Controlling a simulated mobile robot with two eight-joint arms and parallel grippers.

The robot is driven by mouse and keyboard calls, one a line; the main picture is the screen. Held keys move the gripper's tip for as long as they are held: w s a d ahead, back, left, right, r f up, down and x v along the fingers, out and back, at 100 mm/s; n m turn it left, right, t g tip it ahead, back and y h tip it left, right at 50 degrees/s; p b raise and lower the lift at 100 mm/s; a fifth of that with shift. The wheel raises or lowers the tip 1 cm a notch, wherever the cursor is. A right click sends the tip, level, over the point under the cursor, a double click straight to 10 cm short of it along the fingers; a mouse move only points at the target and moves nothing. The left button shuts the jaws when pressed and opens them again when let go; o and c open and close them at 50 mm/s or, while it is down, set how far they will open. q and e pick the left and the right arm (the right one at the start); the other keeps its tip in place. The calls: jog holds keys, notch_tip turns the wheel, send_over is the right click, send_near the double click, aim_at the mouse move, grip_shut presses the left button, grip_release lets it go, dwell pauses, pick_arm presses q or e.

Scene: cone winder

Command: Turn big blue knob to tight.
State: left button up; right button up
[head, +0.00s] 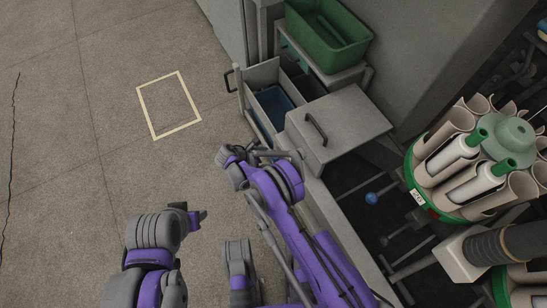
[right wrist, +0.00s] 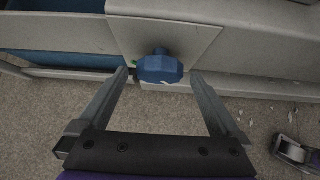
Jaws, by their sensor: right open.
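The big blue knob (right wrist: 160,68) is a faceted blue knob on a pale square plate (right wrist: 190,35) on the machine's side, in the right wrist view. A small whitish mark shows at its lower edge, and a small green mark lies on the plate to its left. My right gripper (head: 272,154) is open, one finger on each side of the knob, with gaps on both sides; it also shows in the right wrist view (right wrist: 160,76). In the head view the knob is hidden by my gripper and arm. My left gripper (head: 198,214) is over the floor; its jaws are unclear.
An open drawer (head: 250,77) with a blue tray and a handled grey box (head: 345,130) stand by my right gripper. A green bin (head: 345,45) is behind. A small blue ball (head: 371,198) and a carousel of white tubes (head: 470,165) are right.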

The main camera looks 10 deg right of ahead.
aim_at(273, 160)
jog(key=shift+b+x, duration=0.35)
jog(key=shift+x, duration=1.6)
jog(key=c, duration=1.2)
jog(key=shift+t, duration=0.3)
jog(key=shift+s+m+t+y, duration=0.15)
jog(key=shift+m+t+y, duration=0.35)
jog(key=shift+m+t, duration=0.45)
jog(key=shift+s+f+m+t+y, duration=0.1)
jog(key=shift+m+t+y, duration=0.15)
jog(key=shift+m+t, duration=0.6)
jog(key=shift+f+m+t+y, duration=0.1)
jog(key=shift+m+t+y, duration=0.15)
jog(key=shift+t, duration=1.05)
